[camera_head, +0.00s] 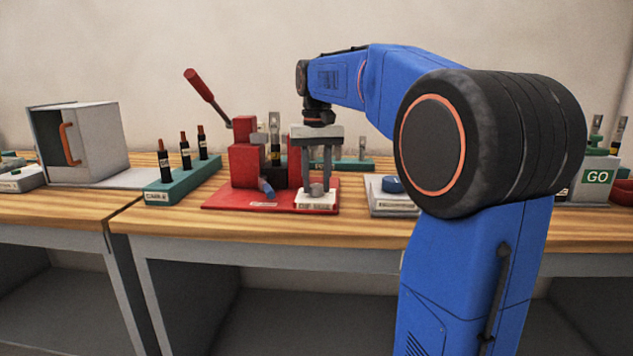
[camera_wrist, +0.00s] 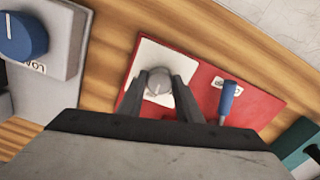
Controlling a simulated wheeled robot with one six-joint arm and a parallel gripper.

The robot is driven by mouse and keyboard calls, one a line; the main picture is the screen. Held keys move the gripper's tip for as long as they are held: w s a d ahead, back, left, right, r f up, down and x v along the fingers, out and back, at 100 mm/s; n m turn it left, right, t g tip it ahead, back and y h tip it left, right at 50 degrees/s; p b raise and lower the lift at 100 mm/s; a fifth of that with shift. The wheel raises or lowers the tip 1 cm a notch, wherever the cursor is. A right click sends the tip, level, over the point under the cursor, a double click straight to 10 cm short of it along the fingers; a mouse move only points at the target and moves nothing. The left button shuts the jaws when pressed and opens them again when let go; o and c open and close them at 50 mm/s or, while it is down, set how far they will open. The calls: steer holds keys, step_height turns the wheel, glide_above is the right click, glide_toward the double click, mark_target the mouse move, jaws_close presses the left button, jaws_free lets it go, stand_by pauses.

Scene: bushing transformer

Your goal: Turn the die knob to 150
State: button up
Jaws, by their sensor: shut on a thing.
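The die knob (camera_head: 316,189) is a small grey round knob on a white plate (camera_head: 318,203) at the front right of the red press base (camera_head: 240,205). My gripper (camera_head: 316,182) points straight down over it. In the wrist view the two dark fingers stand on either side of the knob (camera_wrist: 159,80), and my gripper (camera_wrist: 160,97) is shut on it. The scale marks and the number the knob points to are too small to read.
The red press (camera_head: 245,165) with its raised lever (camera_head: 200,85) stands left of my gripper. A blue knob (camera_head: 393,184) on a grey box is close on the right. A teal rack (camera_head: 183,180) with several dark-topped pieces and a grey cabinet (camera_head: 95,140) are further left.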

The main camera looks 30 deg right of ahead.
mark_target(316, 186)
steer(key=shift+m, duration=0.3)
steer(key=o, duration=1)
steer(key=shift+o, duration=0.2)
step_height(316, 186, up, 17)
steer(key=shift+r, duration=0.2)
stand_by(0.3)
